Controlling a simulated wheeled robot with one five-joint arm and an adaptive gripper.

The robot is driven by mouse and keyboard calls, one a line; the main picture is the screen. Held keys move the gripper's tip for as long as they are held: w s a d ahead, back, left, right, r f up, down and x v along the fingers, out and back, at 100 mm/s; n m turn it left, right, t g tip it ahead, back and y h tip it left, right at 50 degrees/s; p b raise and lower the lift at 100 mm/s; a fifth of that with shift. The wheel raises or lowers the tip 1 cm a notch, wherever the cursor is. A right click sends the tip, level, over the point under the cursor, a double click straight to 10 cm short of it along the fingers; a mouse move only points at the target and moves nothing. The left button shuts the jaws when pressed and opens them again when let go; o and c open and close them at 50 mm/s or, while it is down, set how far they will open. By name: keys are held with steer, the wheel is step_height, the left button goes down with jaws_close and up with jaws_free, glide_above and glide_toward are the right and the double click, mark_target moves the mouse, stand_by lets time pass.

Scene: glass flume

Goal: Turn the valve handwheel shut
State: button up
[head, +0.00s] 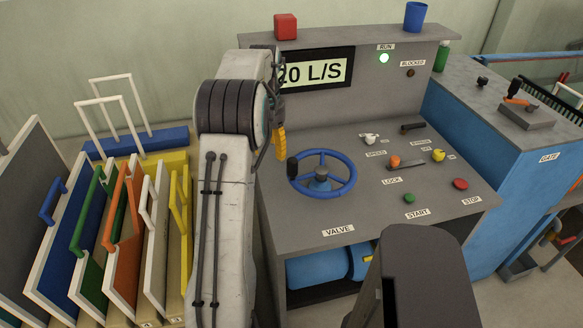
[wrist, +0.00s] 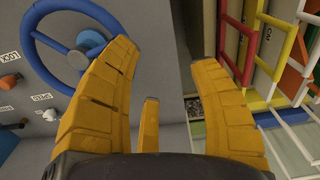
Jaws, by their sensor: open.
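The blue valve handwheel (head: 321,181) lies on the grey desk above the VALVE label. It has a dark knob (head: 292,166) on its left rim. My gripper (head: 280,143) hangs behind and left of the wheel in the head view, partly hidden by my arm. In the wrist view my gripper (wrist: 178,52) is open, with nothing between its yellow fingers. The handwheel (wrist: 90,42) shows there at upper left, and the left finger covers part of it. I cannot tell whether that finger touches the wheel.
The display (head: 318,72) reads "20 L/S", its left edge hidden by my arm. The RUN lamp (head: 384,58) glows green; the BLOCKED lamp (head: 411,72) is dark. A red block (head: 286,27) and blue cup (head: 415,16) stand on the top shelf. Coloured panels (head: 122,215) stand at left.

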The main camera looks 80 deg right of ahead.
steer(key=m, duration=0.1)
glide_above(292, 171)
steer(key=d, duration=0.2)
steer(key=shift+w+a+f, duration=0.1)
steer(key=shift+w+f, duration=0.05)
steer(key=shift+f, duration=0.3)
steer(key=shift+w+a+f, duration=0.1)
steer(key=shift+w+f, duration=0.05)
steer(key=shift+f, duration=0.3)
steer(key=f, duration=0.5)
steer(key=shift+s+f+p, duration=0.2)
steer(key=shift+f+p, duration=0.1)
steer(key=shift+f, duration=0.8)
steer(key=shift+o, duration=0.2)
steer(key=shift+d, duration=0.1)
jaws_close()
